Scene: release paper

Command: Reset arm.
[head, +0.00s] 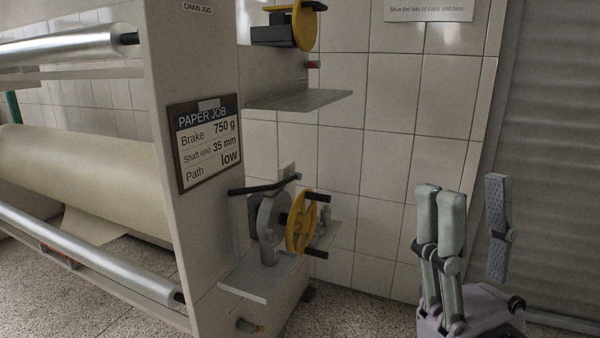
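My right gripper (470,190) shows at the lower right, fingers pointing up. Two pale green fingers stand on its left and one grey textured finger on its right, with a clear gap between them. Nothing is held in it. It is apart from the machine, in front of the tiled wall and grey shutter. My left gripper is not in view. A black lever (262,187) sits above a grey disc (271,216) on the machine's side, next to a yellow handwheel (300,221) with dark handles. My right gripper is well to the right of these.
The machine's side panel (190,70) carries a paper job sign (208,142). A large paper roll (85,180) lies between metal rollers at left. A grey shelf (298,100) juts out above the handwheel. Speckled floor (350,316) is free between machine and gripper.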

